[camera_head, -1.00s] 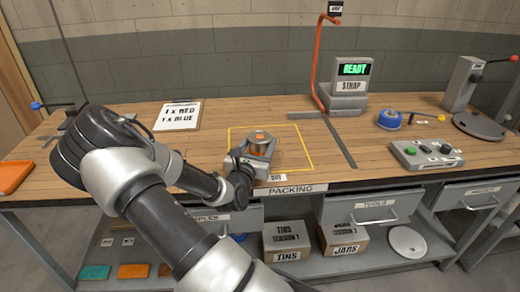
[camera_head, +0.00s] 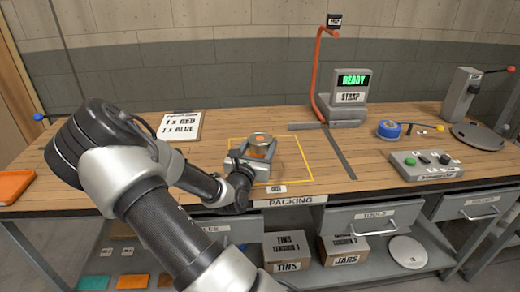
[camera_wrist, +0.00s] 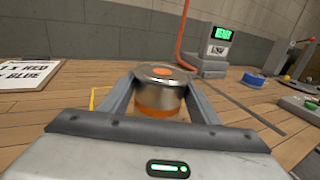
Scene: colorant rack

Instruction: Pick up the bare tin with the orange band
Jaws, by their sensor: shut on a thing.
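The bare metal tin (camera_wrist: 160,94) has an orange band round its lower part and an orange dot on its lid. It stands upright between the fingers of my gripper (camera_wrist: 160,100) in the wrist view. The fingers are shut on its two sides. In the head view the tin (camera_head: 260,139) and my gripper (camera_head: 254,160) are over the yellow-outlined square on the bench. I cannot tell whether the tin's base touches the bench.
A yellow outline (camera_head: 308,163) marks the packing area. A READY strap machine (camera_head: 350,95) with a red arm stands behind. A button box (camera_head: 427,165) and blue tape roll (camera_head: 388,129) are to the right. An order sheet (camera_head: 180,126) lies to the left.

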